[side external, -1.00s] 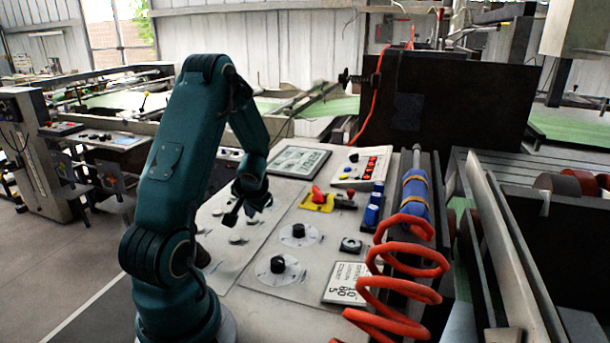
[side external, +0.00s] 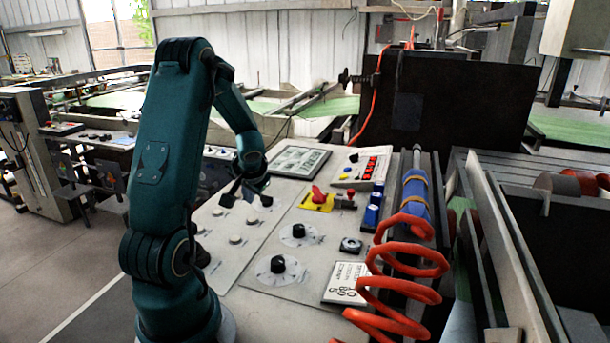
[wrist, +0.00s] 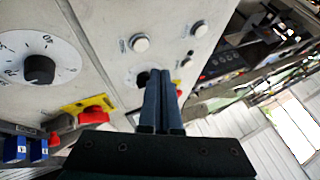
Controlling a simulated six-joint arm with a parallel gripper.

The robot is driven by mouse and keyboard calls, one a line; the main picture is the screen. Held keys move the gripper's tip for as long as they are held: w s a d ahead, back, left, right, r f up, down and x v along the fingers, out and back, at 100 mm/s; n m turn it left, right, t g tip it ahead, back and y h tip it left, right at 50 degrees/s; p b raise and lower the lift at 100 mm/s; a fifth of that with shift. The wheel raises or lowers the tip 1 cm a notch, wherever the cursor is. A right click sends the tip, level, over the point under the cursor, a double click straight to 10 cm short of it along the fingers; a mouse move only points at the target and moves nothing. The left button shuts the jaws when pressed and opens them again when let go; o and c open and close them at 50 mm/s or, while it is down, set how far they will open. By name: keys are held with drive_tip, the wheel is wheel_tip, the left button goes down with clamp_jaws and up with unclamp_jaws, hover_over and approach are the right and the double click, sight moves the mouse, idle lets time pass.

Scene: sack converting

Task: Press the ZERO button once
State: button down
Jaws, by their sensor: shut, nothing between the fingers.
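The control panel (side external: 262,243) carries several small round white buttons, one near my gripper (side external: 238,197) in the side view (side external: 266,201). The wrist view shows two pale buttons, one at upper middle (wrist: 140,43) and one to its right (wrist: 199,29). A dark round part (wrist: 143,79) sits beside my fingertips (wrist: 162,76) and is partly hidden by them. The labels are too small to read, so I cannot tell which button is ZERO. My gripper is shut and empty, pointing down at the panel. I cannot tell whether the tips touch anything.
Two black dial knobs (side external: 298,231) (side external: 277,264) stand toward the front. A red switch on a yellow plate (side external: 319,200) is right of my gripper. A flat display (side external: 299,160) lies behind. Blue switches (side external: 373,210) and a coiled orange hose (side external: 410,262) are farther right.

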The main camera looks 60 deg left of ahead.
drive_tip(key=shift+r, duration=1.15)
drive_tip(key=w+d+r+m+t+h, duration=0.1)
drive_tip(key=w+d+r+m+t, duration=0.15)
drive_tip(key=w+d+r, duration=0.4)
drive_tip(key=w+d+r+m+t, duration=0.1)
drive_tip(key=d+r+t, duration=0.25)
drive_tip(key=d, duration=0.55)
drive_tip(key=s+d+f+m+h, duration=0.1)
drive_tip(key=s+d+m+h, duration=0.1)
drive_tip(key=s+d, duration=0.3)
drive_tip(key=s+d+f+m+g+h, duration=0.1)
drive_tip(key=s+d+h, duration=0.3)
drive_tip(key=d, duration=0.9)
drive_tip(key=shift+s+m+g, duration=0.3)
drive_tip(key=shift+s+m, duration=0.05)
drive_tip(key=shift+s, duration=0.3)
